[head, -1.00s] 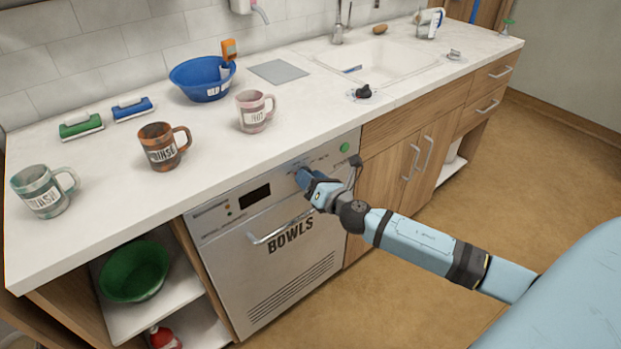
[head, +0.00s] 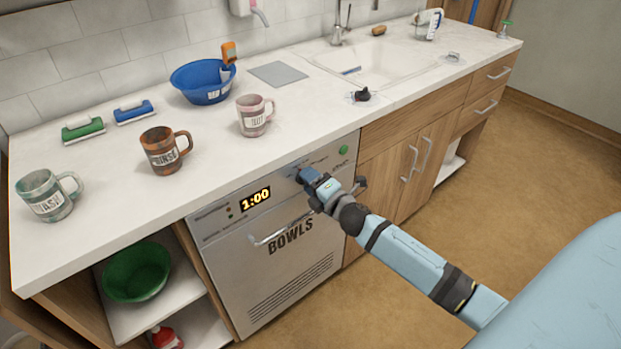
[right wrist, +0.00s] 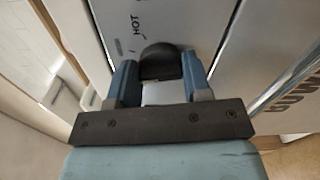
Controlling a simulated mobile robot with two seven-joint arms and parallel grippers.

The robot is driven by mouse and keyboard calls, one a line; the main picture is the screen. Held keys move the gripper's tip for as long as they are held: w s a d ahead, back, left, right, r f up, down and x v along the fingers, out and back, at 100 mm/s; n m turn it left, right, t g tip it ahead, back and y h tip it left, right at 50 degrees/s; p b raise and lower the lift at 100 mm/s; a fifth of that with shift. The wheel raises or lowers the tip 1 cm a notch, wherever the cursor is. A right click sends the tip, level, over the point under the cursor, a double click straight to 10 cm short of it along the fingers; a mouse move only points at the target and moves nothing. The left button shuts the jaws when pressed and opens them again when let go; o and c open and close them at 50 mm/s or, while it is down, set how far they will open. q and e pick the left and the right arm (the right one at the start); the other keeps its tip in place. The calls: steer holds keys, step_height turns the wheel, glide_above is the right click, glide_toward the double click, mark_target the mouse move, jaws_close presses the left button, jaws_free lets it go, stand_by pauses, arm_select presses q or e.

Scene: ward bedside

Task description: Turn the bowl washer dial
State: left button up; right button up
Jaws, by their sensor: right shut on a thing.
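The bowl washer (head: 285,262) is a grey front panel marked BOWLS, set under the counter. Its display (head: 256,199) is lit and reads 1:00. My right gripper (head: 303,176) is at the upper control strip of the washer. In the right wrist view, the dark dial (right wrist: 160,62) sits between the two blue fingers of my right gripper (right wrist: 160,85), which is shut on it. The word HOT is printed on the panel by the dial. In the head view the gripper hides the dial. My left gripper is not in view.
The washer handle (head: 270,237) runs just below the gripper. A green button (head: 343,149) is to its right. A green bowl (head: 137,272) sits on the shelf at left.

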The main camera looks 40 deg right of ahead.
arm_select(q)
steer(key=p, duration=0.3)
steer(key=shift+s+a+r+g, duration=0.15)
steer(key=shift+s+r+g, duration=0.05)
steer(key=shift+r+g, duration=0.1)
arm_select(e)
steer(key=m, duration=0.6)
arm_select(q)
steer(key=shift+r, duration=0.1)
arm_select(e)
steer(key=shift+f, duration=0.1)
steer(key=o, duration=0.9)
